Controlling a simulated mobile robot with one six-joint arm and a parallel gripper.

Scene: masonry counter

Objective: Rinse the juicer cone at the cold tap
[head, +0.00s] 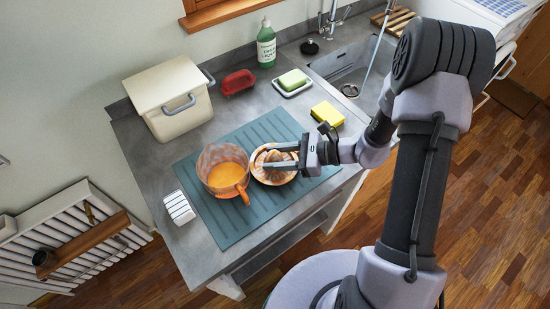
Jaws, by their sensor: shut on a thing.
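The juicer cone (259,175), an orange and white speckled dish-like piece, sits on the ribbed teal mat (223,231) on the counter. My gripper (277,157) reaches over it from the right and is shut on it; the fingers hide part of its middle. Beside it on the left stands a matching speckled jug (226,174) with an orange handle and orange juice inside. The sink (349,70) is at the back right with a metal tap (333,18) behind it. A thin pale line runs down into the basin; I cannot tell whether it is water.
A cream bin (170,98) is at back left. A white block (179,207) lies left of the mat.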

